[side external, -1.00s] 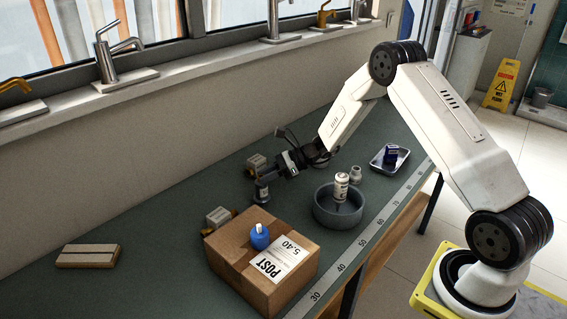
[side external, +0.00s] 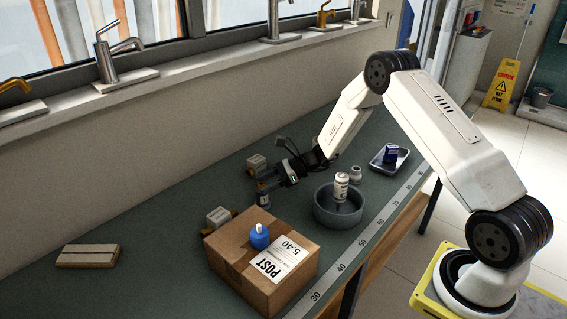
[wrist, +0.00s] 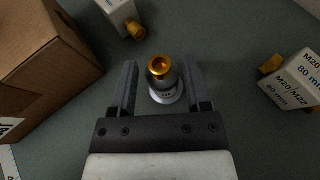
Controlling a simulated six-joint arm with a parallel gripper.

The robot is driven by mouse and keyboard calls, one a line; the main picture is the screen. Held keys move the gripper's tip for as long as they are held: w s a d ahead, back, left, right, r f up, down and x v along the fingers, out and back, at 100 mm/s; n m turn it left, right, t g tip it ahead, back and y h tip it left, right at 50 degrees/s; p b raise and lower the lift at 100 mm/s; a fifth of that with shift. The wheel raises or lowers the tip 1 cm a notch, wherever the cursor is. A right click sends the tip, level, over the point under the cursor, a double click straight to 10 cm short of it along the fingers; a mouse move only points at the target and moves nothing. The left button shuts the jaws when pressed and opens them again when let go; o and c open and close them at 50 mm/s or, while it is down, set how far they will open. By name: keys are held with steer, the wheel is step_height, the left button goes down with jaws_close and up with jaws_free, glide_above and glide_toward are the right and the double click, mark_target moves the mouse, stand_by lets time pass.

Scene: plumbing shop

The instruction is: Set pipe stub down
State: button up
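The pipe stub (wrist: 160,72), a short upright piece with a brass-coloured top and a pale round base, stands between my fingers in the wrist view. In the side view it is a small dark cylinder (side external: 264,200) on the green bench, just below my gripper (side external: 268,183), partly covered by the fingers. My gripper (wrist: 160,88) is open around it in the wrist view, with a gap showing at the left finger and a narrower one at the right.
Labelled blocks with brass fittings (side external: 218,217) (side external: 256,164) stand on either side. A grey bowl (side external: 322,213) holding a white bottle (side external: 341,187) is to the right. The bench's left is mostly clear.

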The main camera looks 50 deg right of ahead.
steer(key=shift+r, duration=0.15)
steer(key=shift+d+r, duration=0.1)
steer(key=v, duration=1.1)
steer(key=shift+s+d, duration=0.2)
steer(key=shift+d, duration=0.1)
steer(key=shift+r, duration=0.1)
steer(key=s+a+r+n+g+h, duration=0.2)
steer(key=s+a+n+h, duration=0.3)
steer(key=s+n, duration=0.4)
steer(key=s+a+r+n+g+h, duration=0.2)
steer(key=s+a+n+h, duration=0.4)
steer(key=n, duration=0.9)
steer(key=s+a+g, duration=0.1)
steer(key=s+a, duration=0.1)
steer(key=s, duration=0.1)
steer(key=shift+s+a+n, duration=0.3)
steer(key=shift+s+n, duration=0.1)
